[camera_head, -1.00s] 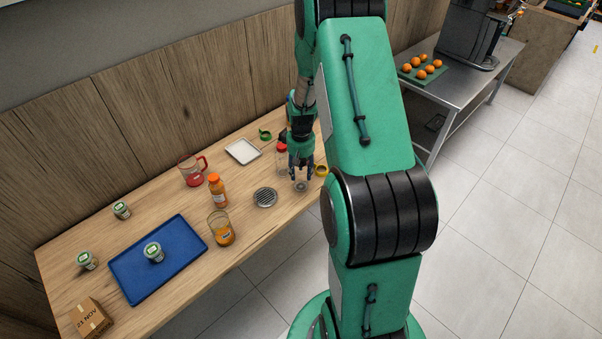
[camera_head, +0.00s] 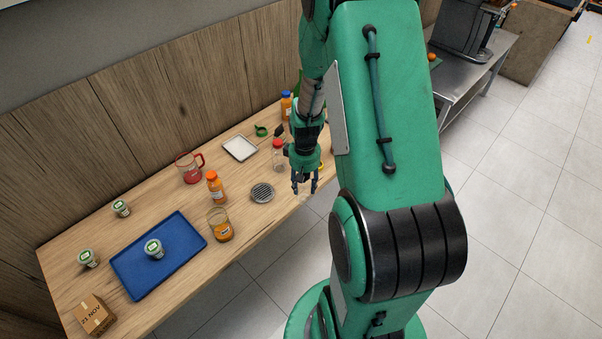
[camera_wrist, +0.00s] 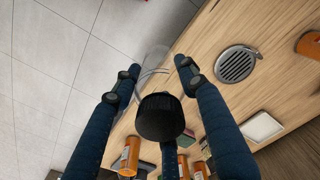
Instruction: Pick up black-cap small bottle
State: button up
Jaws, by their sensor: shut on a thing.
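My gripper (camera_head: 305,186) points down at the front edge of the wooden table (camera_head: 255,237) in the head view. Its fingers are shut around the small bottle. The bottle's black ribbed cap (camera_wrist: 160,117) faces the camera in the wrist view, between the fingers. Its clear body reaches away toward the fingertips and is hard to make out. In the head view only a faint clear part of the bottle (camera_head: 303,197) shows below the fingertips; the cap is hidden there by the hand. The bottle appears raised, with floor and table edge behind it.
A round metal grate (camera_head: 262,193) lies left of my gripper. A red-capped jar (camera_head: 278,157) stands close behind. An orange bottle (camera_head: 217,188), a glass of juice (camera_head: 221,226), a red-handled jug (camera_head: 188,168) and a blue tray (camera_head: 160,258) are further left. Floor lies free in front.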

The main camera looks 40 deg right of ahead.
aim_at(307, 192)
jog(key=shift+s+a+r, duration=0.1)
jog(key=shift+s+a, duration=0.4)
jog(key=shift+s, duration=0.3)
jog(key=shift+s+a+r, duration=0.1)
jog(key=shift+s+a, duration=0.4)
jog(key=shift+s, duration=0.3)
